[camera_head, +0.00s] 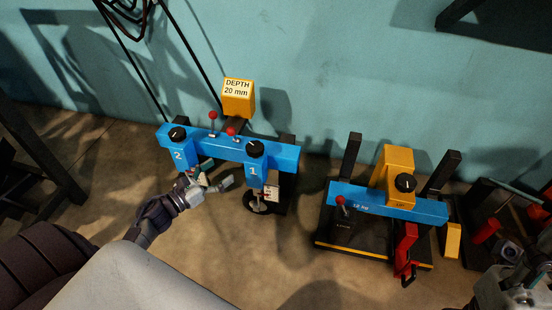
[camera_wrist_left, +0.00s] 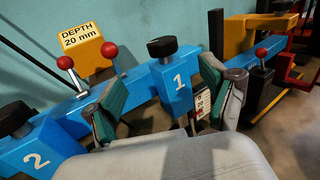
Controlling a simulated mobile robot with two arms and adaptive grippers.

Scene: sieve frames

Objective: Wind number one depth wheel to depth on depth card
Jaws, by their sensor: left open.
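The depth card (camera_head: 238,90) is a yellow block reading "DEPTH 20 mm"; it also shows in the left wrist view (camera_wrist_left: 80,45). The number one depth wheel (camera_head: 254,148) is a black knob with a white mark on top of the blue block labelled 1 (camera_head: 252,172). It shows in the left wrist view (camera_wrist_left: 162,46). My left gripper (camera_head: 212,180) is open and empty, left of block 1 and in front of the blue beam, apart from the wheel. Its green-padded fingers (camera_wrist_left: 160,90) spread below the knob. My right gripper (camera_head: 515,288) is partly cut off at the lower right.
The number two knob (camera_head: 177,134) tops block 2, with red-ball levers (camera_head: 212,115) between. A black disc (camera_head: 258,206) and small scale plate (camera_head: 271,192) lie below block 1. Another blue-and-yellow machine (camera_head: 385,205) stands right. Floor in front is clear.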

